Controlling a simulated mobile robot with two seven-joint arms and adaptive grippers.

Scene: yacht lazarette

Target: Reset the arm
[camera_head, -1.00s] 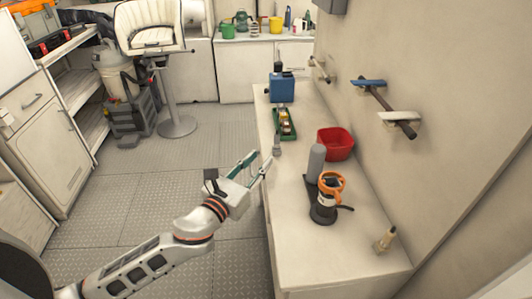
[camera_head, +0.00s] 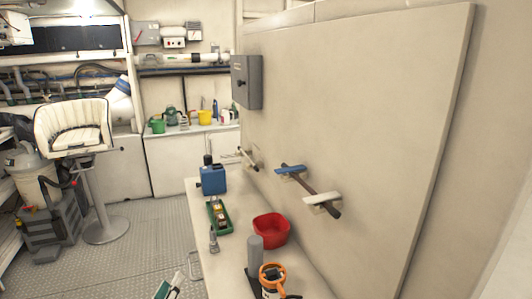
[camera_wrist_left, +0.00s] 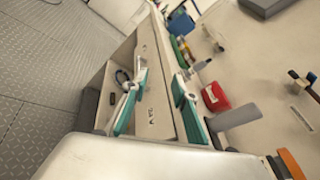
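My left gripper (camera_head: 180,277) shows at the bottom edge of the head view, with most of its arm out of the picture. It is beside the long side of the white counter (camera_head: 262,225). In the left wrist view its two teal-padded fingers (camera_wrist_left: 160,76) stand well apart with nothing between them. The counter's side panel shows behind the fingers. My right gripper is in neither view.
The counter holds a blue box (camera_head: 213,180), a green tray (camera_head: 219,217), a red bin (camera_head: 271,229), a grey cylinder (camera_head: 255,250) and an orange-topped tool (camera_head: 272,279). A wall is at the right. Open floor (camera_head: 150,240) lies left, with a white chair (camera_head: 75,125) beyond.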

